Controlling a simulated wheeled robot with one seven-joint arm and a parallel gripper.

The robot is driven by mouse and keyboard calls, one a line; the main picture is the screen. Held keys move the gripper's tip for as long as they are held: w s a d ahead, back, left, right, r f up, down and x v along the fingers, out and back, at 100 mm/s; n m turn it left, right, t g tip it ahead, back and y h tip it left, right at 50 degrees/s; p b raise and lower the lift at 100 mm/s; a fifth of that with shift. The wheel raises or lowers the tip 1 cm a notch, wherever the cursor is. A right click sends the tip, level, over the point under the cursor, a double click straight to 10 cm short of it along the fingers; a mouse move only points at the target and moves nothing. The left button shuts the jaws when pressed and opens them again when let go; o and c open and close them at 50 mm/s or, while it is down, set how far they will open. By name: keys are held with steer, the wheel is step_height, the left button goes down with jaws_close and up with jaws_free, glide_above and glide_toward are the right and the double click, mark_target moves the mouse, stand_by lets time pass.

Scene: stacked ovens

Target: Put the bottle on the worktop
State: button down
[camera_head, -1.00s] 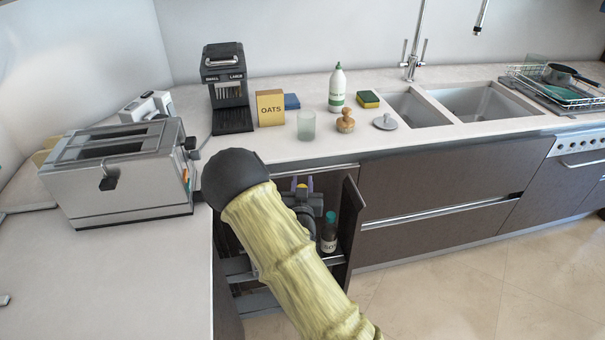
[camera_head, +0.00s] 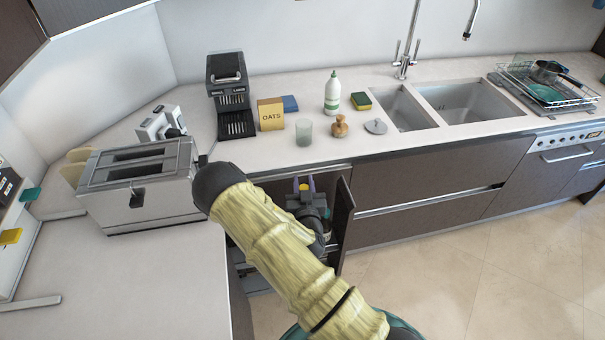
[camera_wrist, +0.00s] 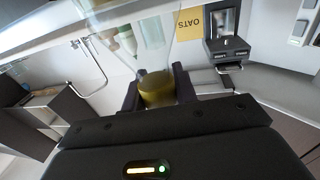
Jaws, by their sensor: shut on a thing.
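My gripper (camera_head: 305,197) is in the open cabinet below the worktop's front edge, mostly hidden by my arm in the head view. In the wrist view my gripper (camera_wrist: 157,90) is shut on a bottle with a yellow-olive cap (camera_wrist: 157,88). The bottle's clear body reaches away from the camera. In the head view only a small yellow patch of the bottle (camera_head: 304,187) shows between the fingers. The pale worktop (camera_head: 150,280) runs along the left and the back wall.
A toaster (camera_head: 140,185) stands left of my arm. Along the back are a coffee machine (camera_head: 230,95), an oats box (camera_head: 271,114), a glass (camera_head: 304,132), a wooden brush (camera_head: 340,126) and a white bottle (camera_head: 332,93). The open cabinet front (camera_head: 342,215) is beside my gripper.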

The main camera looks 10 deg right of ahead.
steer(key=s+r+n+y+p, duration=0.1)
steer(key=s+r+p, duration=0.4)
steer(key=p, duration=0.8)
step_height(320, 180, up, 3)
steer(key=shift+s+d+n+y, duration=0.2)
steer(key=shift+n+y, duration=0.2)
steer(key=shift+y, duration=0.4)
steer(key=shift+f, duration=0.1)
